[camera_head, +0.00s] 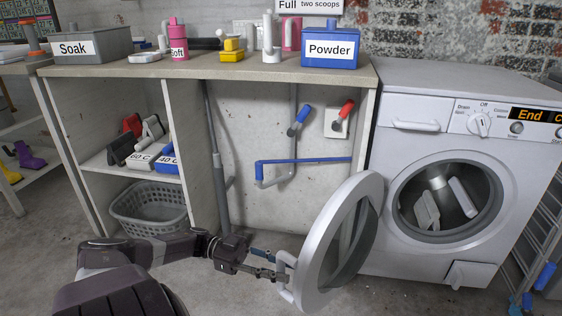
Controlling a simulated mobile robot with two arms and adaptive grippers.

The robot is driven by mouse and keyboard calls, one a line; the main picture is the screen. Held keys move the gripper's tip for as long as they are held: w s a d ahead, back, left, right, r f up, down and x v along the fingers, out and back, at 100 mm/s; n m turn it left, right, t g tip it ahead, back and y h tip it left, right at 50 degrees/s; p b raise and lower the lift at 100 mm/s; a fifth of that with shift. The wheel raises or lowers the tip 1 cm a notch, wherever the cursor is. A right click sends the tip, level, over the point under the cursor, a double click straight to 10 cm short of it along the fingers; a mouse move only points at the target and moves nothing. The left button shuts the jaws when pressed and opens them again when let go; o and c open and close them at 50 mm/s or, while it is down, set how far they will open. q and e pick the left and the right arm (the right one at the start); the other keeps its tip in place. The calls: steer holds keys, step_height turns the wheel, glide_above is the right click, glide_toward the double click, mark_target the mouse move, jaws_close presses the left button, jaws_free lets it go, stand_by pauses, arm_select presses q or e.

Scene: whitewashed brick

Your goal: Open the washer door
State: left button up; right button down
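The white washer (431,180) stands at the right, with its round drum opening uncovered. Its round door (338,240) is swung wide open toward the left and front, with a white handle (287,277) on its outer side. My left gripper (277,267) reaches in from the left at that handle. Its two fingers are apart, one above the other, with the tips close to the handle. Whether they touch it I cannot tell. Pale items (428,209) show inside the drum. My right gripper is not in view.
A counter (225,69) left of the washer carries a grey "Soak" box (92,47), a pink bottle (178,42) and a blue "Powder" box (330,50). A laundry basket (150,209) sits below it. A metal rack (537,235) stands right of the washer.

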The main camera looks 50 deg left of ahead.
arm_select(q)
steer(key=shift+w+r, duration=0.1)
steer(key=v, duration=0.7)
steer(key=shift+a, duration=0.25)
stand_by(0.5)
